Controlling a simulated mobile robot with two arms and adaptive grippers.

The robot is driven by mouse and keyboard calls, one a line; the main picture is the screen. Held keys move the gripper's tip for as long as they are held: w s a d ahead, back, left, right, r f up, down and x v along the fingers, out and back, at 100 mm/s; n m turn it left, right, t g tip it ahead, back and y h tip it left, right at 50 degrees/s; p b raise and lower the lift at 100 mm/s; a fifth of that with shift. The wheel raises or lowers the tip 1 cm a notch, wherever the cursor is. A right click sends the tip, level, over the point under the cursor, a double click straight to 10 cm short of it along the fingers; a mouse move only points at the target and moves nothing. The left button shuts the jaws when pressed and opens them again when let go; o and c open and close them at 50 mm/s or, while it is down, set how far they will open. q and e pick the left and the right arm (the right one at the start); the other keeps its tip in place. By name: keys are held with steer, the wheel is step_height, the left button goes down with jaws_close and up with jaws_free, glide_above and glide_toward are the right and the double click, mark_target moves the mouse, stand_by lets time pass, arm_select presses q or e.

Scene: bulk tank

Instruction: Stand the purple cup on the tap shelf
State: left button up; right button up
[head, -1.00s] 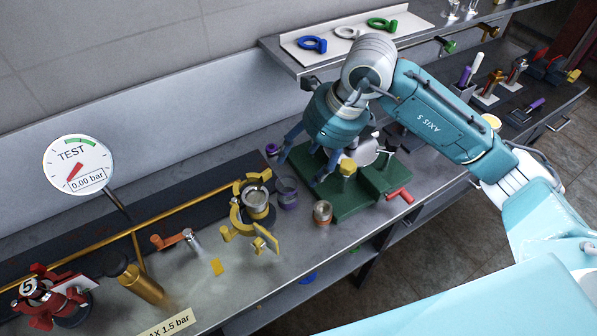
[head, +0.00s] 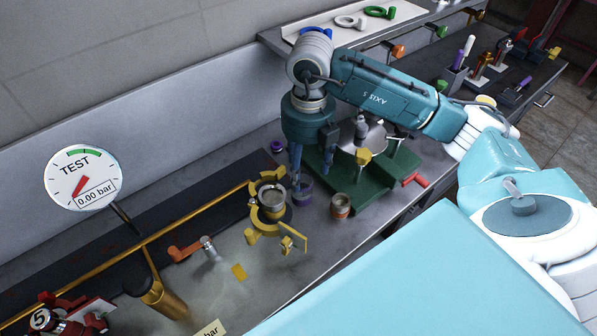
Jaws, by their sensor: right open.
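The purple cup (head: 304,196) stands upright on the steel bench, between a yellow clamp fixture and an orange-banded cup. My right gripper (head: 311,166) is open and points down just above and behind the purple cup. One finger comes down at the cup's rim in the picture; I cannot tell if it touches. The other finger is farther right, in front of the green block. A raised shelf (head: 278,40) at the back has coloured taps along its front edge, an orange one (head: 398,51) and a green one. My left gripper is not in view.
The orange-banded cup (head: 341,207) stands close right of the purple cup. The yellow fixture (head: 270,205) is close left. A green block (head: 350,185) with a red handle lies behind. A white board (head: 345,30) with coloured rings lies on the shelf. A purple knob (head: 278,147) is near the wall.

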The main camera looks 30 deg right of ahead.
steer(key=f, duration=0.2)
steer(key=f+p, duration=0.2)
steer(key=f, duration=0.1)
steer(key=shift+w+a+f, duration=0.15)
steer(key=shift+w+f, duration=0.1)
steer(key=shift+f, duration=0.3)
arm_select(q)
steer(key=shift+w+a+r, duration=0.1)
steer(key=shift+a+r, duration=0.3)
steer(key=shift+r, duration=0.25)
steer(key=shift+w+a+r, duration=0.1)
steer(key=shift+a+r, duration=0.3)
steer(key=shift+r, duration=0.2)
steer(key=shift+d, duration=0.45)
arm_select(e)
steer(key=c, duration=1.1)
steer(key=r+b, duration=0.2)
steer(key=r, duration=0.8)
steer(key=shift+w, duration=0.2)
steer(key=shift+c, duration=0.2)
step_height(320, 180, up, 10)
glide_above(302, 182)
steer(key=s+a, duration=0.1)
steer(key=s, duration=0.1)
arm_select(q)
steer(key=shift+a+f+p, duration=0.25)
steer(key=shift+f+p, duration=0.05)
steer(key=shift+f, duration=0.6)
arm_select(e)
steer(key=shift+a, duration=0.25)
